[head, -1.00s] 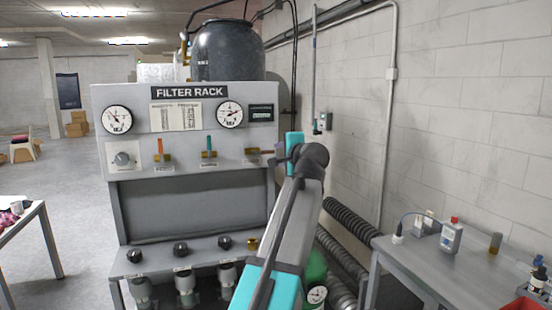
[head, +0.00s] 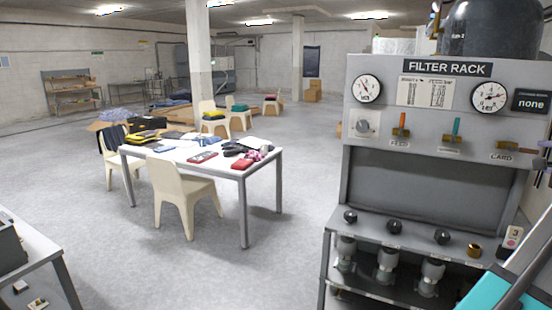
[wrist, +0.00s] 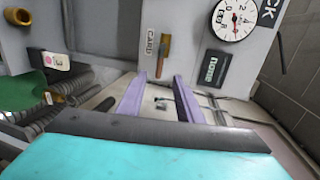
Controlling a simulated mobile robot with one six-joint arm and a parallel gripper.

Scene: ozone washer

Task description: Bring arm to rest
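My gripper (wrist: 159,78) shows in the wrist view as two purple fingers set apart, with nothing held between them. They point toward the front of the grey filter rack (wrist: 112,20), near the brass valve marked CARD (wrist: 161,58). I cannot tell whether a finger touches it.
A white table (head: 240,172) with small items and cream chairs (head: 183,195) stand left of the rack. Another table (head: 40,240) edges in at lower left. Open floor (head: 200,270) lies between. In the wrist view, grey hoses (wrist: 50,115) and a block wall (wrist: 295,80) are close.

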